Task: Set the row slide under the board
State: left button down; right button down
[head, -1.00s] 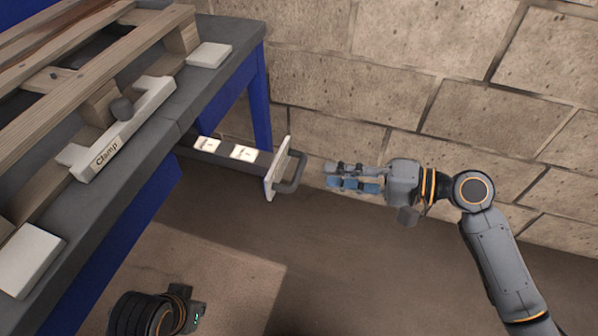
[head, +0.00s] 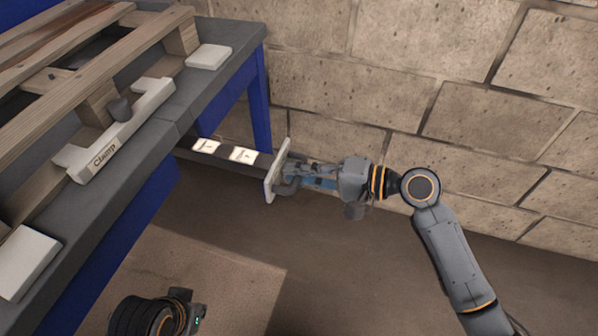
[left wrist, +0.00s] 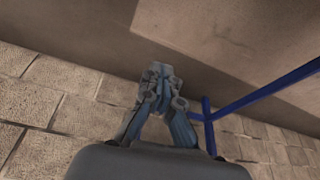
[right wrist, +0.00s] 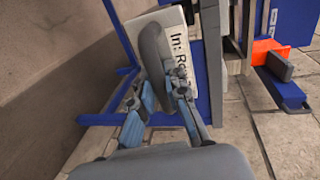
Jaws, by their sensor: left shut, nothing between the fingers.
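The row slide (head: 225,165) is a dark bar with two white labels. It sticks out from under the grey-edged board (head: 150,140). Its pale end plate (head: 278,172) stands upright and carries a dark handle (head: 289,187). The plate, with partly hidden lettering, also shows in the right wrist view (right wrist: 180,58). My right gripper (head: 300,182) is at the handle, its fingers open on either side of it; the handle partly hides the gap. My left gripper (left wrist: 160,75) is shut and empty over the floor in the left wrist view. Only part of my left wrist shows in the head view.
A wooden pallet (head: 80,60) lies on the board with a pale clamp bar (head: 125,130) and white blocks (head: 209,56). Blue legs (head: 258,105) support it. A stone wall (head: 430,90) stands behind. The floor right of the board is open.

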aim_at(258, 164)
jog(key=shift+a, duration=0.1)
